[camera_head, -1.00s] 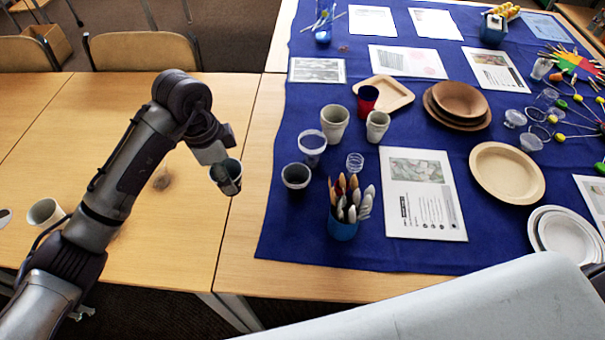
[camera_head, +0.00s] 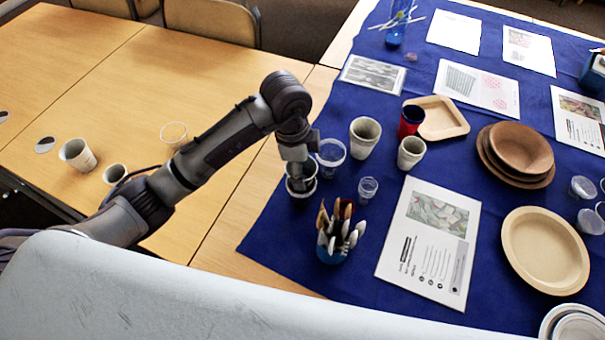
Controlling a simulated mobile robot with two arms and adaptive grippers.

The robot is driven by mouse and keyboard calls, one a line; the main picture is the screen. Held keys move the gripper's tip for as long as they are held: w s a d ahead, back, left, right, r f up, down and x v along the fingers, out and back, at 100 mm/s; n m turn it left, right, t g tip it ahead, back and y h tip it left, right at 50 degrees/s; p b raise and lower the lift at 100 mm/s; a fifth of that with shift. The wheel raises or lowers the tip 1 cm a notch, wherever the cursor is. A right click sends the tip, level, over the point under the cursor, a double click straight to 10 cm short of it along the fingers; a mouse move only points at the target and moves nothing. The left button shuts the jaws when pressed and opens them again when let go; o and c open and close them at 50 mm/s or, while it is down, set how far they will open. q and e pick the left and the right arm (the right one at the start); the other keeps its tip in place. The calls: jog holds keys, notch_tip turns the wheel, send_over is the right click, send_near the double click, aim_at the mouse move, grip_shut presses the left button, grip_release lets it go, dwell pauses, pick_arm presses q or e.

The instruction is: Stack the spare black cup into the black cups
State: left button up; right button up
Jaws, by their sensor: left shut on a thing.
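My left gripper (camera_head: 297,172) points down at the left part of the blue cloth, shut on the spare black cup (camera_head: 311,172). The dark cup is upright, right at the place of the black cups (camera_head: 302,193), whose lower rim shows just beneath it. The gripper and the held cup hide most of them. I cannot tell how deep the spare cup sits in them or whether they touch. My right gripper is not in view.
A clear cup (camera_head: 330,158) stands close behind the black cups. A blue holder of brushes (camera_head: 332,248) stands in front. Pale cups (camera_head: 365,137) and a red cup (camera_head: 411,120) are behind right. Another pale cup (camera_head: 78,155) stands on the wooden table.

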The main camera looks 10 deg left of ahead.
pick_arm(q)
jog(key=shift+f, duration=1.5)
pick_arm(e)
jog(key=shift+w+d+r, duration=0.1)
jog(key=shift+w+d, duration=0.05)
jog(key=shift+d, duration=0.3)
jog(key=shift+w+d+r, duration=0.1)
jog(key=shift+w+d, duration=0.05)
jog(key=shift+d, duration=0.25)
pick_arm(q)
jog(key=shift+f, duration=0.1)
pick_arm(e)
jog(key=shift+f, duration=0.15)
pick_arm(q)
jog(key=shift+s+f, duration=0.1)
jog(key=shift+f, duration=0.25)
jog(key=o, duration=0.6)
jog(key=shift+o, duration=0.2)
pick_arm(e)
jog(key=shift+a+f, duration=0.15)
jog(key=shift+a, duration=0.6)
pick_arm(q)
jog(key=shift+r, duration=0.1)
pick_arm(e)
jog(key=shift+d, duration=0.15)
